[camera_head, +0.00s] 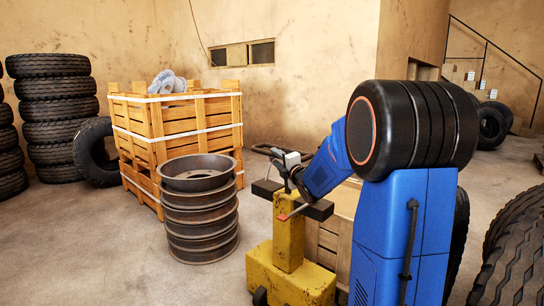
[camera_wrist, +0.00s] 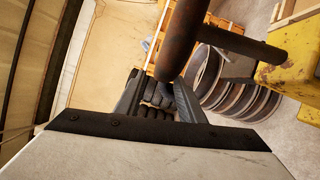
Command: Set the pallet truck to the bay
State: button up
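The yellow pallet truck (camera_head: 288,272) stands on the floor at lower centre in the head view, with an upright yellow column. A dark cross bar (camera_head: 319,210) is at its top; a dark tube (camera_wrist: 240,42) and part of the yellow body (camera_wrist: 290,75) show in the wrist view. My gripper (camera_head: 290,172) is just above the bar in the head view. In the wrist view its two fingers (camera_wrist: 158,92) are apart, with the rounded tube end close to their tips. I cannot tell whether they touch it. No marked bay can be made out.
A stack of rusty wheel rims (camera_head: 203,215) stands left of the truck, with a slatted wooden crate (camera_head: 190,122) behind. Tyre stacks (camera_head: 55,105) line the left wall. A wooden pallet box (camera_head: 325,240) is right behind the truck. More tyres (camera_head: 518,245) are at right. Floor at lower left is clear.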

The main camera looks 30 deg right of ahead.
aim_at(272, 154)
jog(key=shift+w+d+r, duration=0.1)
jog(key=shift+w+r, duration=0.05)
jog(key=shift+w, duration=2.1)
grip_shut()
